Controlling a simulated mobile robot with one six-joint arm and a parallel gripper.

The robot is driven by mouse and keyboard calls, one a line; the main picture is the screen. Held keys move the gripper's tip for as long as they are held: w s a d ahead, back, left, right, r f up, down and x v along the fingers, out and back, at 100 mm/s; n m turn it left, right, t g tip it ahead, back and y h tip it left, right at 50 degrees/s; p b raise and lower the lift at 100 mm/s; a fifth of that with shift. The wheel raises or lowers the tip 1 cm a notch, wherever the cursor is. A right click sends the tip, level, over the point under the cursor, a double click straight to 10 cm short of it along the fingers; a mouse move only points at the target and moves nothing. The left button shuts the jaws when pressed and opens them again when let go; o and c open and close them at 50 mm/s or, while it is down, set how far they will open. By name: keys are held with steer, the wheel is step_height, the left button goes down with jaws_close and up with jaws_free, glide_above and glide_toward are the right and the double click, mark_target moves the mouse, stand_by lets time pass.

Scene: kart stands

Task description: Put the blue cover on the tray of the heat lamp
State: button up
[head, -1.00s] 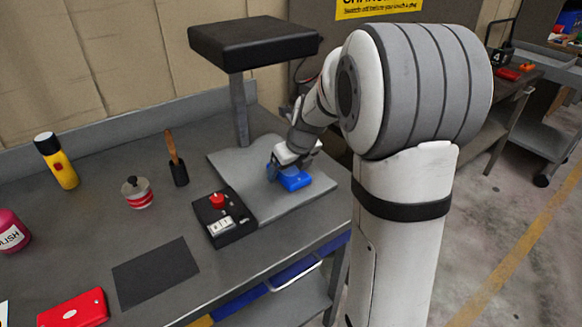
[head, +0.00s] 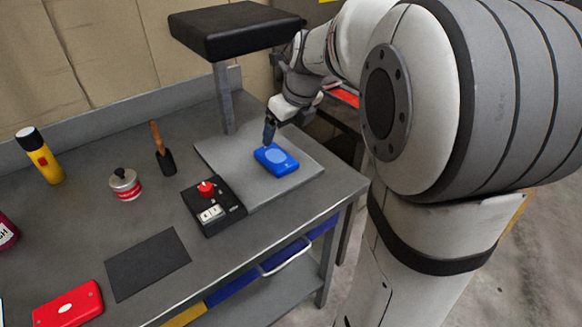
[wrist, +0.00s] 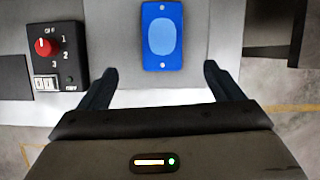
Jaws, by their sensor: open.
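The blue cover (head: 276,159) lies flat on the grey tray (head: 235,187) of the heat lamp. The heat lamp's black head (head: 235,32) stands over the back of the tray on a grey post. My gripper (head: 269,133) is behind the cover in the head view, close to it. In the wrist view the blue cover (wrist: 162,36) lies ahead of the open fingers of my gripper (wrist: 158,80), with nothing between them. The cover appears apart from both fingers.
A black control box (head: 213,206) with a red knob adjoins the tray's left side. A black mat (head: 147,263), a red cover (head: 68,304), a tin (head: 125,184), a brush (head: 162,150) and a yellow bottle (head: 40,157) stand or lie further left on the bench.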

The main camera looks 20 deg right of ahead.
steer(key=s+a+f+n+g, duration=0.1)
steer(key=s+a+f+n, duration=0.1)
steer(key=s+n, duration=0.8)
steer(key=s+a+f+n+h, duration=0.1)
steer(key=s+a+f+n, duration=0.2)
steer(key=s+n, duration=0.8)
steer(key=f+n, duration=0.1)
steer(key=n, duration=0.9)
steer(key=shift+g, duration=0.4)
steer(key=shift+s, duration=0.1)
steer(key=p+v, duration=0.3)
steer(key=shift+w+r+p, duration=0.2)
steer(key=shift+r+p, duration=0.1)
steer(key=shift+r, duration=0.15)
